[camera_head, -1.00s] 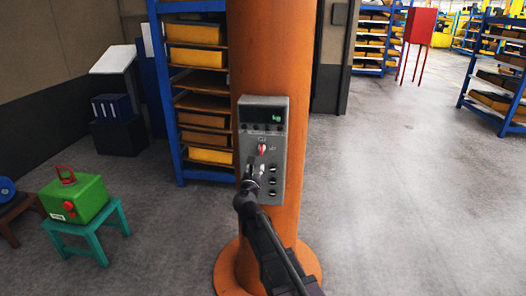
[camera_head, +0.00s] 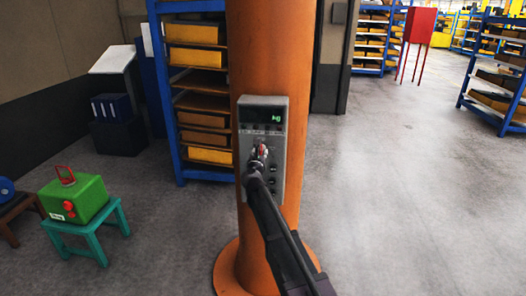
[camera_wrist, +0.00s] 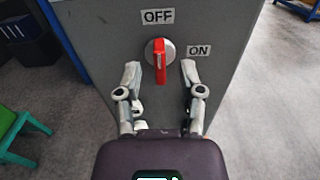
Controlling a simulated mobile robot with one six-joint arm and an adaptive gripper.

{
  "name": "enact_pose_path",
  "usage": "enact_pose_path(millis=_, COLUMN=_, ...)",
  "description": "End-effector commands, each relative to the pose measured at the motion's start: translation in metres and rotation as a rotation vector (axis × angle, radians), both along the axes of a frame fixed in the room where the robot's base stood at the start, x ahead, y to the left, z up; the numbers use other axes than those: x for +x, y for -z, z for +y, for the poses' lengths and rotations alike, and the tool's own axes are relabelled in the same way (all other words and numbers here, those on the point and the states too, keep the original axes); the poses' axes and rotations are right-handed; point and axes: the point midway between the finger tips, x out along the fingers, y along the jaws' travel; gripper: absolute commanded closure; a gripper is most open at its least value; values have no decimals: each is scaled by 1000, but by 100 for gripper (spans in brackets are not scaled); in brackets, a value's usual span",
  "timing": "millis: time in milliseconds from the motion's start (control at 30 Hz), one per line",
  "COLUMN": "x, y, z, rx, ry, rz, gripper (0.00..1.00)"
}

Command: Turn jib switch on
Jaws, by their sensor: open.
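The jib switch is a red rotary knob (camera_wrist: 159,60) on a round light plate on the front of a grey control box (camera_wrist: 100,30). In the wrist view the knob stands upright, with its upper end towards the OFF label (camera_wrist: 157,16). The ON label (camera_wrist: 199,51) is to its right. My gripper (camera_wrist: 159,72) is open, with one finger on each side of the knob and gaps visible on both sides. In the head view my gripper (camera_head: 258,152) is in front of the box (camera_head: 277,185) and partly hides the knob.
The box is mounted on an orange column (camera_head: 270,50) and has a display reading "kg" (camera_head: 276,119). A blue shelf rack (camera_head: 165,90) stands behind, left. A green case (camera_head: 85,200) sits on a teal stool (camera_head: 112,222). Floor to the right is clear.

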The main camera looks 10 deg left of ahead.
Motion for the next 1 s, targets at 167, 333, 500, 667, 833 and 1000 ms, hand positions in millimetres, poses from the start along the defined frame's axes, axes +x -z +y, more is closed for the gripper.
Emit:
enact_pose_path(millis=167, x=17, y=0, z=0, rx=0, ry=0, rz=0, gripper=50)
enact_pose_path(millis=333, x=22, y=0, z=0, rx=0, ry=0, rz=0, gripper=50)
enact_pose_path(millis=500, x=21, y=0, z=-1, rx=0, ry=0, rz=0, gripper=50)
enact_pose_path(millis=667, x=21, y=0, z=0, rx=0, ry=0, rz=0, gripper=65)
enact_pose_path(millis=833, x=21, y=0, z=0, rx=0, ry=0, rz=0, gripper=100)
enact_pose_path(millis=1000, x=21, y=0, z=-10, rx=0, ry=3, rz=0, gripper=100)
